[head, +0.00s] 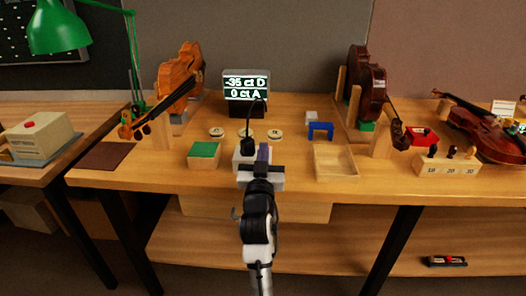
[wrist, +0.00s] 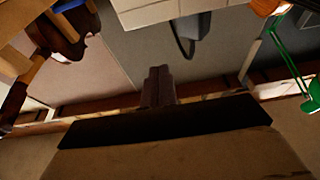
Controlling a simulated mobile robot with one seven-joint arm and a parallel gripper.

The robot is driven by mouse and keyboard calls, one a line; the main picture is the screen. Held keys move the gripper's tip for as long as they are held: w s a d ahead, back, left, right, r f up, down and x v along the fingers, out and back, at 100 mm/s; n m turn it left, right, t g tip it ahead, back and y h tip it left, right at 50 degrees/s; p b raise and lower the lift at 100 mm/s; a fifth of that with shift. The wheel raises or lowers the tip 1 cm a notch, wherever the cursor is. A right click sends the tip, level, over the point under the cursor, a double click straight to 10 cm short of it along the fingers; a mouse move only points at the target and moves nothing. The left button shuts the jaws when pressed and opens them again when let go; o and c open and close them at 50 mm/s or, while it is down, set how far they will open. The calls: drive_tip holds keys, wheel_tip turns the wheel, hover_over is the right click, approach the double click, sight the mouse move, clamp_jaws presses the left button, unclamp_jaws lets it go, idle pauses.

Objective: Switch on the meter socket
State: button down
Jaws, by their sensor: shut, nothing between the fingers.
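The tuning meter (head: 246,88) stands at the back of the bench, its screen lit with "-35 ct D" and "0 ct A". A black cable runs from it to a black plug (head: 247,146) in a pale socket block (head: 239,158) near the bench's front edge. In the wrist view, a pale block (wrist: 165,8) and dark cable (wrist: 190,30) show at the top, probably this socket and cable. My gripper (head: 263,153) is shut and empty, close to the socket's right side in the head view; I cannot tell whether they touch. Its closed fingers (wrist: 158,85) show in the wrist view. The socket's switch is hidden or too small to make out.
A green-topped box (head: 204,153) stands left of the socket and an open wooden tray (head: 335,162) right. Several small round discs and a blue stand (head: 320,130) lie behind. Violins stand in cradles at both sides (head: 180,77) (head: 365,85). A green lamp (head: 60,28) overhangs the left.

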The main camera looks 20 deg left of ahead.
drive_tip(key=s+d+f+b, duration=0.1)
drive_tip(key=s+d+f, duration=0.1)
drive_tip(key=s+f, duration=0.2)
drive_tip(key=shift+s+b, duration=0.4)
drive_tip(key=shift+s, duration=0.7)
drive_tip(key=shift+f, duration=0.1)
